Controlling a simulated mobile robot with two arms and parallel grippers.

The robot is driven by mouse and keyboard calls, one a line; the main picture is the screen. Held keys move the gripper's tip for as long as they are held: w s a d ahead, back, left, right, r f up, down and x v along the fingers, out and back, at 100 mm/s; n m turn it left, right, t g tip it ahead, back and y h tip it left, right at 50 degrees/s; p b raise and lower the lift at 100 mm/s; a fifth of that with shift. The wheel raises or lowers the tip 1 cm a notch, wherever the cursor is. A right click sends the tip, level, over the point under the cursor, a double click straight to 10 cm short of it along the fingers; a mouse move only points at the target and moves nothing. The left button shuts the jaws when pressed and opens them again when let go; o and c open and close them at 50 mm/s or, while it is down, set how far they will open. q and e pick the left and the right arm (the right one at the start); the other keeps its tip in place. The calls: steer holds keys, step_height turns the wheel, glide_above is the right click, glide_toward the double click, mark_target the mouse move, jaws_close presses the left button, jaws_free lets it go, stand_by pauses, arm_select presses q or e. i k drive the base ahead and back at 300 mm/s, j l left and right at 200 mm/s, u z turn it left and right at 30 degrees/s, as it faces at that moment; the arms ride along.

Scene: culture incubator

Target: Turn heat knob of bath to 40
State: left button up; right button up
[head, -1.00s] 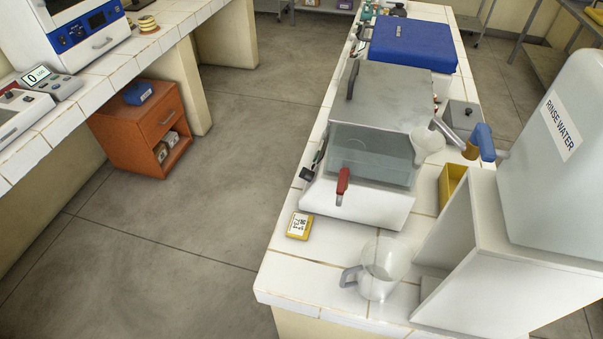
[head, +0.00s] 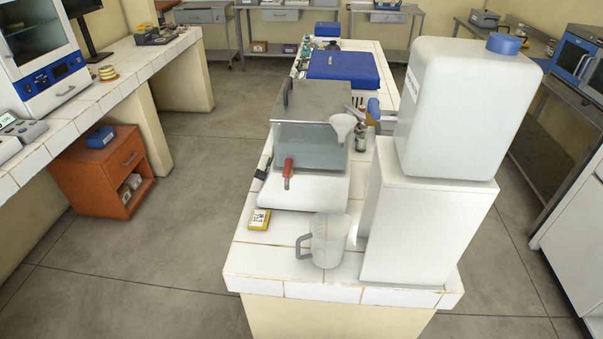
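The water bath (head: 305,190) stands on the white tiled bench. It has a white base, a clear tank with bluish water (head: 308,155) and a grey lid (head: 318,103) with a dark handle. A red-handled tap (head: 288,172) sticks out from its near side. I cannot make out a heat knob or any number marks on the bath from here. A small dark item (head: 262,172) lies at the bath's left side, too small to identify. Neither of my grippers is in view.
A clear jug (head: 328,243) and a yellow timer-like box (head: 259,219) are near the bench's front edge. A rinse-water tank (head: 462,115) on a white stand (head: 425,225) is to the right. Open floor (head: 170,240) lies left of the bench.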

mark_target(261, 175)
steer(key=i+j+z, duration=0.15)
steer(key=j+z, duration=0.3)
steer(key=i+j+z, duration=0.1)
steer(key=j+z, duration=0.2)
steer(key=z, duration=0.15)
steer(key=j+z, duration=0.45)
